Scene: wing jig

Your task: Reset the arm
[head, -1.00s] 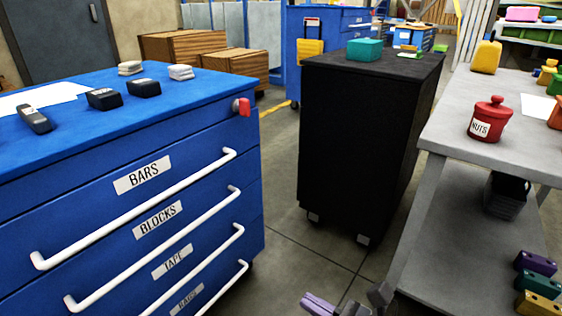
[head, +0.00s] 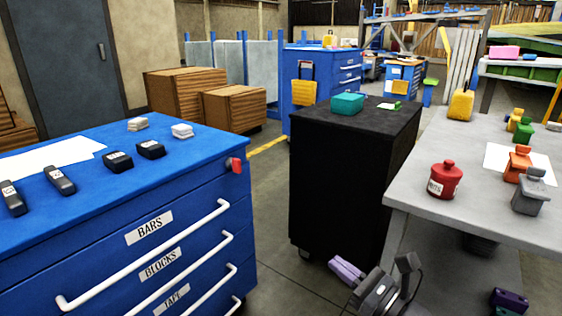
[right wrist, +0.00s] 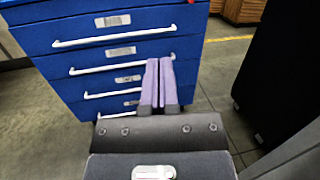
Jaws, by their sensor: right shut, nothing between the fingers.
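My right gripper (head: 347,270) shows at the bottom of the head view, low in front of the black cabinet (head: 340,190). In the right wrist view its two purple fingers (right wrist: 158,82) lie together, with nothing between them. They point toward the blue drawer cabinet (right wrist: 100,50), apart from it as far as I can tell. My left gripper is in neither view.
The blue drawer cabinet (head: 215,205) stands at left with all visible drawers closed. A teal box (head: 347,103) sits on the black cabinet. Floor (head: 268,195) is open between the cabinets.

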